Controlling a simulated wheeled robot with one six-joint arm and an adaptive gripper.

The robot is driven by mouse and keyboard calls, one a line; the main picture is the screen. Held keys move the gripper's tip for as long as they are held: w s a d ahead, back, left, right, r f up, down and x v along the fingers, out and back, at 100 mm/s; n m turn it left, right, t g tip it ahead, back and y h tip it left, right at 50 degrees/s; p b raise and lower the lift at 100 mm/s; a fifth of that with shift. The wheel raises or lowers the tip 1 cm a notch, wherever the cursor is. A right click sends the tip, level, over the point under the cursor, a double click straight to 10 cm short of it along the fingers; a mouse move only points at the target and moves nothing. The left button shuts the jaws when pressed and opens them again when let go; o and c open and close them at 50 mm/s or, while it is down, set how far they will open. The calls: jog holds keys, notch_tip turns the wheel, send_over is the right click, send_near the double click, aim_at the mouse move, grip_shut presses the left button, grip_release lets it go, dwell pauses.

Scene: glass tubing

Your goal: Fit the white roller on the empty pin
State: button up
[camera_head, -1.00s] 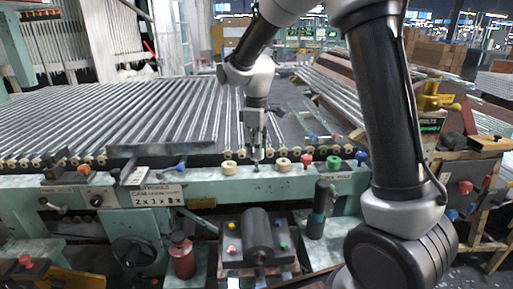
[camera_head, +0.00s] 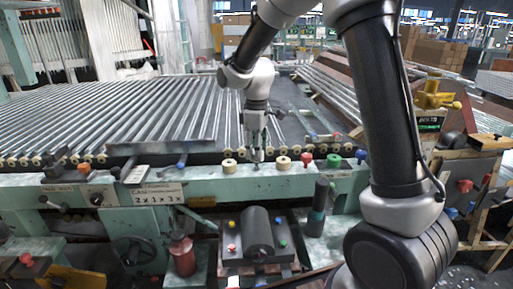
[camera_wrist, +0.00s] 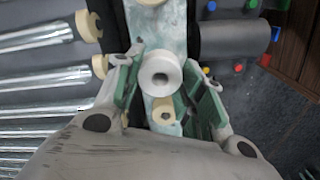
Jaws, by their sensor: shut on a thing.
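The white roller (camera_wrist: 160,72) sits between the green finger pads of my gripper (camera_wrist: 164,84) in the wrist view, with its bore facing the camera. My gripper (camera_head: 256,150) is shut on it. In the head view my gripper points down over the pale green rail, in the gap between two cream rollers, one on the left (camera_head: 229,166) and one on the right (camera_head: 283,163). The roller itself is mostly hidden there by the fingers. The empty pin is not clear in either view; I cannot tell whether the roller touches it.
A red knob (camera_head: 306,160), a green knob (camera_head: 333,161) and a blue knob (camera_head: 361,156) stand along the rail to the right. A dark cylinder (camera_head: 258,233) lies in front. Glass tubes (camera_head: 100,110) fill the bed behind. Another cream roller (camera_wrist: 163,113) is close to the fingers.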

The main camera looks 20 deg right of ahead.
jog(key=shift+f, duration=1.15)
jog(key=o, duration=1.1)
jog(key=shift+c, duration=0.2)
notch_tip(320, 180, up, 12)
